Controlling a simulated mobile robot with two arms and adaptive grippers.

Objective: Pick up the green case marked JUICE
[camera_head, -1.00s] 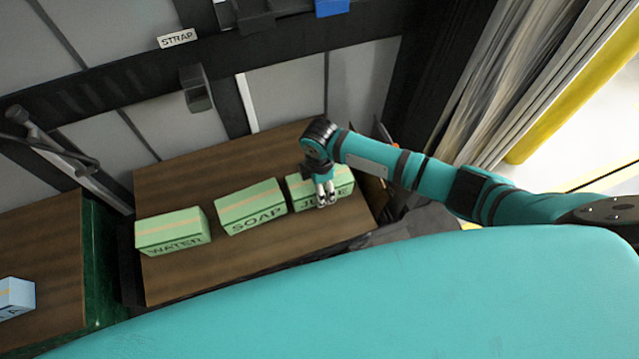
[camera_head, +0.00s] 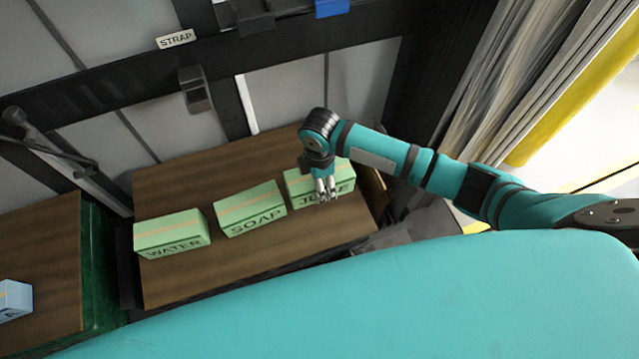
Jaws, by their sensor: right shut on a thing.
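The green case marked JUICE (camera_head: 343,186) is at the right end of a row of three green cases on the brown wooden table (camera_head: 300,250). My right gripper (camera_head: 326,193) is over its front middle, fingers pointing down, shut on the case and hiding part of the lettering. The case looks level; I cannot tell whether its underside is clear of the table. My left gripper is not in view.
The green SOAP case (camera_head: 250,209) stands just left of JUICE, and the green WATER case (camera_head: 172,235) further left. A pale blue case (camera_head: 14,300) is on another table at far left. A STRAP label (camera_head: 176,39) is on the back wall. The front of the table is bare.

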